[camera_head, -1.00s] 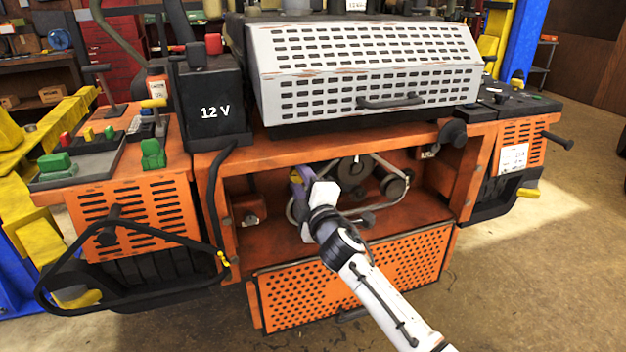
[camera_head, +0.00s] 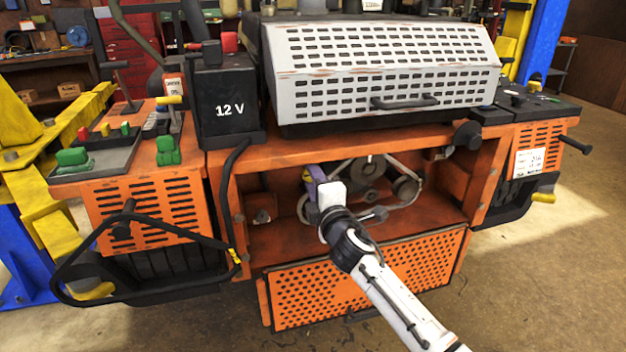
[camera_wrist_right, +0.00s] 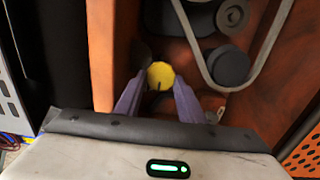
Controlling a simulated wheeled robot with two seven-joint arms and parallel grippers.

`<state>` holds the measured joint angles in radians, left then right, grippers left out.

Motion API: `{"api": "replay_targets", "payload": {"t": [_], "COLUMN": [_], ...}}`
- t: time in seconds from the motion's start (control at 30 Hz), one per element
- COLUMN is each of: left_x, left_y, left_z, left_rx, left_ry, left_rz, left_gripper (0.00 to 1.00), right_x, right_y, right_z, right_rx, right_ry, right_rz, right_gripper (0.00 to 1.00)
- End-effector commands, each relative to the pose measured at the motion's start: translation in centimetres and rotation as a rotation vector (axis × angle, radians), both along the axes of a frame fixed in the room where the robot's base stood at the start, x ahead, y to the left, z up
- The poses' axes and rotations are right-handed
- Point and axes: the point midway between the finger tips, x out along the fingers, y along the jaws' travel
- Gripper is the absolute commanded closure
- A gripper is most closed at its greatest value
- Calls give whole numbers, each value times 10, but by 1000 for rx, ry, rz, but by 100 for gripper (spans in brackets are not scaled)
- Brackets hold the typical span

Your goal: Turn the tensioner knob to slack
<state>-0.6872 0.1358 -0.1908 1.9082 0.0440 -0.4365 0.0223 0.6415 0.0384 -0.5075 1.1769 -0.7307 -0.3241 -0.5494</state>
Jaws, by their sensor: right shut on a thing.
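The tensioner knob is a round yellow knob (camera_wrist_right: 160,75) with a dark mark on its lower part, seen in the right wrist view inside the orange bay. My right gripper (camera_wrist_right: 159,84) has its two purple fingers on either side of the knob and is shut on it. A belt (camera_wrist_right: 243,78) runs around dark pulleys just right of the knob in the wrist view. My left gripper is not in view.
The orange mower body (camera_head: 287,240) surrounds the bay, with a perforated panel (camera_head: 365,278) below. A white slotted cover (camera_head: 390,62) is above. A black 12 V battery (camera_head: 227,100) stands upper left.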

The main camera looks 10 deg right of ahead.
Motion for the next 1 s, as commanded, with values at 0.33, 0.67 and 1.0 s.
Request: {"api": "replay_targets", "payload": {"t": [0.33, 0.67, 1.0], "left_x": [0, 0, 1], "left_y": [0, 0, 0], "left_z": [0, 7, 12], "left_rx": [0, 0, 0], "left_ry": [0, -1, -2], "left_rz": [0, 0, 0], "left_gripper": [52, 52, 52], "right_x": [0, -23, -81], "right_y": [0, -4, -14], "right_z": [0, 1, 0], "right_rx": [-3, -2, -4], "right_ry": [-2, 0, -1], "right_rz": [0, 1, 1], "right_gripper": [47, 47, 47]}}
